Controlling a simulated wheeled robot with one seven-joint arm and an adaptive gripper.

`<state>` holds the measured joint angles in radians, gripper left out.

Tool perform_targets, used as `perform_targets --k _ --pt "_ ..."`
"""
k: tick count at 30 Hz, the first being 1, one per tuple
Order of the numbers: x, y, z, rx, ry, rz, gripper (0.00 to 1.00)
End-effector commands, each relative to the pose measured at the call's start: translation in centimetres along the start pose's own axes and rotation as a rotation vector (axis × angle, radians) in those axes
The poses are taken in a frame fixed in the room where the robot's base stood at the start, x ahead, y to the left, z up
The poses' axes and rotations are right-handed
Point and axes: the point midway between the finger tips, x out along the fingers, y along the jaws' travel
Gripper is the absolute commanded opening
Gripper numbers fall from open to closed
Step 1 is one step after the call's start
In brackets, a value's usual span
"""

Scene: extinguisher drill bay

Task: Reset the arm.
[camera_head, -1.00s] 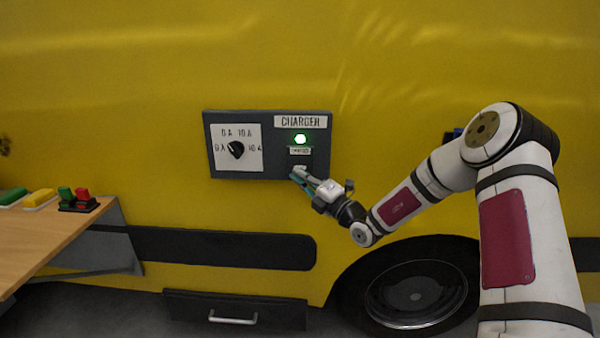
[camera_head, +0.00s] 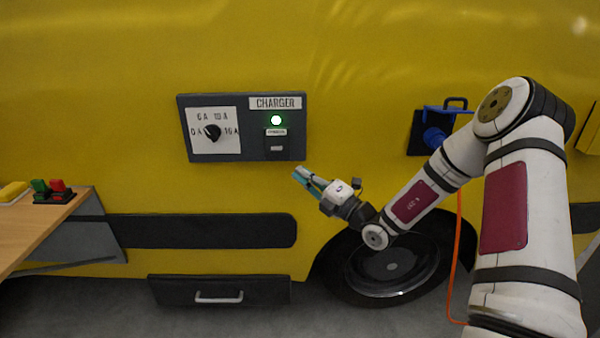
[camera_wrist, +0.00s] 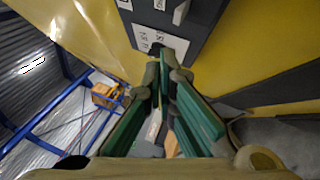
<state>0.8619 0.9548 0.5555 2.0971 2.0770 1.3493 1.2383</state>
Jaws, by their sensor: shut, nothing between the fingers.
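My gripper (camera_head: 304,176) is shut and empty in the head view. It points up and left, just below and right of the charger panel (camera_head: 171,101), apart from it. My arm reaches in from the right. The dark grey panel carries a white dial plate with a black knob (camera_head: 211,132), a lit green lamp (camera_head: 276,120) and a small switch (camera_head: 276,148) under the lamp. In the wrist view my gripper's green-padded fingers (camera_wrist: 165,105) point toward the panel (camera_wrist: 197,25), seen at an angle.
A yellow vehicle side fills the background, with a wheel (camera_head: 392,265) below my forearm. A blue plug (camera_head: 434,137) sits in a dark socket behind my arm, and an orange cable (camera_head: 456,255) hangs nearby. A wooden table (camera_head: 32,222) with red and green buttons (camera_head: 55,190) stands at the left.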

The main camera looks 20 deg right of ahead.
Motion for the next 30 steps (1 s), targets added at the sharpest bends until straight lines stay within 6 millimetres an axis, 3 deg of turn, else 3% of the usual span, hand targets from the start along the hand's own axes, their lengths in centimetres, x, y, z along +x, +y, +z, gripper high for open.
perform_targets --k 10,14,17,22,27,30 --pt "0.0 0.0 0.0 -0.002 0.001 0.0 0.0" --pt "0.5 1.4 -1.4 -0.061 0.064 0.007 0.0" --pt "1.1 4.2 -4.6 -0.188 0.198 0.027 0.0" --pt "0.5 9.8 -12.3 -0.518 0.525 0.096 0.0" --pt "-2.5 14.1 -18.9 -0.859 0.842 0.206 0.0" --pt "-5.1 16.2 -21.8 -1.057 1.017 0.286 0.0"
